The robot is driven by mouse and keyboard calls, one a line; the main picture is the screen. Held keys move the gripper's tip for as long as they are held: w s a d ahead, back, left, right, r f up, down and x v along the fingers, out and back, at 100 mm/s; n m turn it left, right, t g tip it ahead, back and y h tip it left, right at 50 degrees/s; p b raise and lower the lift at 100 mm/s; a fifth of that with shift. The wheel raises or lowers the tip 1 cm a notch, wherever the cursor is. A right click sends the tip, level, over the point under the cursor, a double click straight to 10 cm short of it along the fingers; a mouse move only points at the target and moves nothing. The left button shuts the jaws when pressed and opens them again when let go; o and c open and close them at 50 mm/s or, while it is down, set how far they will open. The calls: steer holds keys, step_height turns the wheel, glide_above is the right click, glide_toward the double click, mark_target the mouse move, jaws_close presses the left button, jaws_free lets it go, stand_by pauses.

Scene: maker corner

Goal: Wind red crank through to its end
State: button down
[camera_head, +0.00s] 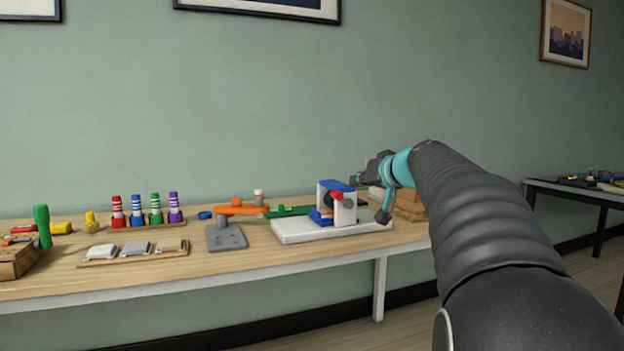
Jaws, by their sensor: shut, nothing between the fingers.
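The red crank (336,196) shows as a small red part at a blue and white stand on a white base (330,229), on the wooden table. A dark round part sits beside the red piece, and the crank's full shape is too small to make out. My gripper (358,181) is shut and empty. In the picture it is just right of and slightly above the stand. Its fingers are small and partly overlapped by my wrist, and I cannot tell whether they touch the crank.
Left of the white base are an orange arm on a grey stand (227,237), a tray of flat pieces (133,250) and several colour-banded pegs (155,209). A green cylinder (42,226) stands far left. Brown boxes (411,204) are behind my wrist. The table's front strip is clear.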

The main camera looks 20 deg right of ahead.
steer(key=w+d+r+t, duration=0.1)
steer(key=w+d+r, duration=0.1)
steer(key=d, duration=0.2)
steer(key=p, duration=0.3)
glide_above(344, 200)
steer(key=s, duration=0.4)
steer(key=f, duration=0.2)
steer(key=shift+s+a+f+b, duration=0.15)
steer(key=shift+a+f, duration=0.2)
steer(key=shift+f, duration=0.25)
steer(key=shift+a+f+b, duration=0.15)
steer(key=shift+a+f, duration=0.2)
steer(key=shift+f, duration=0.2)
steer(key=shift+s+a+f+b, duration=0.15)
steer(key=shift+a+f, duration=0.2)
steer(key=shift+f, duration=0.25)
